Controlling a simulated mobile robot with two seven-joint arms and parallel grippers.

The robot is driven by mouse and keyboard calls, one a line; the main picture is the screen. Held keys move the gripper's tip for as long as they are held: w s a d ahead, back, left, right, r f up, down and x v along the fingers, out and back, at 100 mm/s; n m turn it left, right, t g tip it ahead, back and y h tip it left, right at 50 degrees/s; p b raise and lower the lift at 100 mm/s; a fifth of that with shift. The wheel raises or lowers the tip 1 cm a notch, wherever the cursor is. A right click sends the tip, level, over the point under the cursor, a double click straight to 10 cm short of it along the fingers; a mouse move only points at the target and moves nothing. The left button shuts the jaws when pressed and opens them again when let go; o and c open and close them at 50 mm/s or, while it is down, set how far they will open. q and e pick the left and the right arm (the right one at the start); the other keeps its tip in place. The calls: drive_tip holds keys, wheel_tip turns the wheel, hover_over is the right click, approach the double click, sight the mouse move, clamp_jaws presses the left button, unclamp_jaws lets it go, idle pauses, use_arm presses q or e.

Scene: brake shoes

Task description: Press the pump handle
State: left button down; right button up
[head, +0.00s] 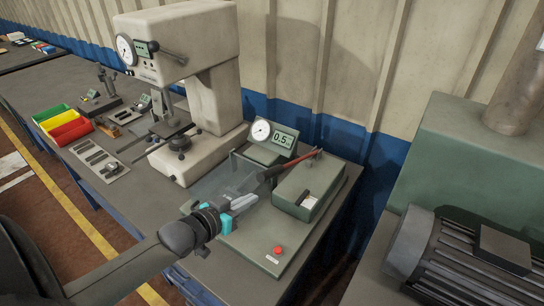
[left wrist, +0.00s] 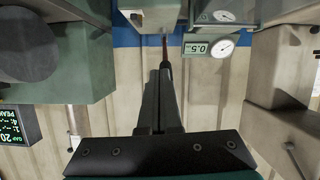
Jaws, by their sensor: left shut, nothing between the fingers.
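The pump handle (head: 291,165) is a red lever with a dark grip at its left end. It slopes gently down to the left from a pivot on top of the green pump box (head: 308,190). My left gripper (head: 254,199) is shut and empty, a little below and in front of the dark grip in the head view. In the left wrist view, which is upside down, the shut fingers (left wrist: 163,80) point toward the handle (left wrist: 165,48), nearly in line with it. I cannot tell whether they touch. My right gripper is in neither view.
A gauge with a 0.5 display (head: 283,139) stands behind the handle. A red button (head: 278,250) is on the base plate's front. A large beige press (head: 215,95) stands to the left, and a motor (head: 465,250) to the right. A clear panel (head: 225,180) is near the gripper.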

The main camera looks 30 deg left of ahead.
use_arm(q)
drive_tip(key=w+d+r+m+g+y+p, duration=0.1)
drive_tip(key=r+p, duration=0.4)
drive_tip(key=r, duration=0.9)
drive_tip(key=shift+w+d+m+g, duration=0.3)
drive_tip(key=shift+w+m+g, duration=0.5)
drive_tip(key=shift+w+g, duration=0.35)
drive_tip(key=shift+f, duration=0.1)
hover_over(271, 172)
drive_tip(key=w+d, duration=0.1)
drive_tip(key=w, duration=0.1)
wheel_tip(271, 172, down, 6)
drive_tip(key=s+f, duration=0.1)
drive_tip(key=f, duration=0.2)
drive_tip(key=shift+s+a, duration=0.4)
drive_tip(key=shift+s+f, duration=0.1)
drive_tip(key=shift+f, duration=0.15)
